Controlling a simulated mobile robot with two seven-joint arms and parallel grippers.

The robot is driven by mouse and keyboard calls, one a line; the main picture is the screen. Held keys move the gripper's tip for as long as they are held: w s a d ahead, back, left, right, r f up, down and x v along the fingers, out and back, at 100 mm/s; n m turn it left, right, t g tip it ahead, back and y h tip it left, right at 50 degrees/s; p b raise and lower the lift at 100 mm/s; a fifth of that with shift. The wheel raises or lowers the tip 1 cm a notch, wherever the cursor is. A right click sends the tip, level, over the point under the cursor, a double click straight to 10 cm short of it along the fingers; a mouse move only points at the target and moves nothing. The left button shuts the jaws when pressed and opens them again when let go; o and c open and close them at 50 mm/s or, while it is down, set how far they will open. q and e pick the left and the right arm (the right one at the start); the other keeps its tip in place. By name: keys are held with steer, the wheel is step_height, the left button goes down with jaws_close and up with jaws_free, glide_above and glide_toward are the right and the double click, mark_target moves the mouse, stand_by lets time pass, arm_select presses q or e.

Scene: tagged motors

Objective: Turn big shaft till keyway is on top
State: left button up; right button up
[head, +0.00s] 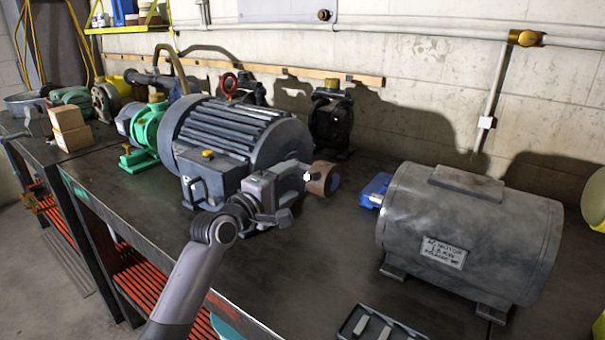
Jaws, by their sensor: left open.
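A large finned dark grey motor (240,130) stands on the bench. I cannot make out a keyway. My left gripper (306,177) is open and in front of the motor's right end, with its fingertips close to the brown shaft end. I cannot tell if they touch it. The gripper hides part of the motor's end and shaft. A smooth grey motor (470,230) with a text plate (444,252) stands at right. My right gripper is not in view.
A blue part (375,190) sits at the grey motor's left end. A dark tray (378,324) lies at the front edge. A green pump (147,130) and a black pump (331,115) stand behind. The bench between the motors is mostly clear.

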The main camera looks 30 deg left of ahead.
mark_target(302, 174)
arm_select(q)
steer(key=shift+w+d, duration=0.15)
steer(key=shift+w, duration=1)
steer(key=shift+w+d, duration=0.15)
steer(key=shift+w, duration=1)
steer(key=c, duration=1.1)
